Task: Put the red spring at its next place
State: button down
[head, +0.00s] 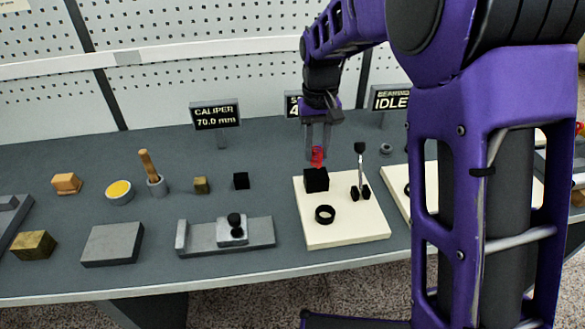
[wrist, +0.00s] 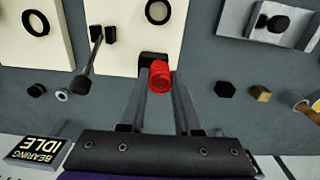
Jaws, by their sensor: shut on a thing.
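The red spring (head: 317,156) is held between the fingers of my gripper (head: 318,140), just above a black block (head: 316,180) on a cream board (head: 345,234). The wrist view also shows the red spring (wrist: 162,78) upright between the two finger tips of my gripper (wrist: 160,85). The black block (wrist: 152,60) is partly hidden behind the spring in that view. I cannot tell whether the spring touches the block.
On the same board are a black ring (head: 325,214) and a dark-headed lever (head: 360,165). A second cream board (head: 397,177) lies to the right, partly behind my arm.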

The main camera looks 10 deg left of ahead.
jog(key=w+a+f, duration=0.3)
jog(key=w+a, duration=0.6)
jog(key=w, duration=0.5)
jog(key=f, duration=0.6)
jog(key=f+b, duration=0.1)
jog(key=f, duration=0.2)
jog(key=shift+a+f, duration=0.25)
jog(key=shift+f, duration=0.15)
jog(key=shift+f, duration=0.15)
jog(key=c, duration=0.6)
grip_release()
notch_tip(320, 180, up, 12)
jog(key=shift+r+p, duration=0.2)
jog(key=shift+p, duration=0.2)
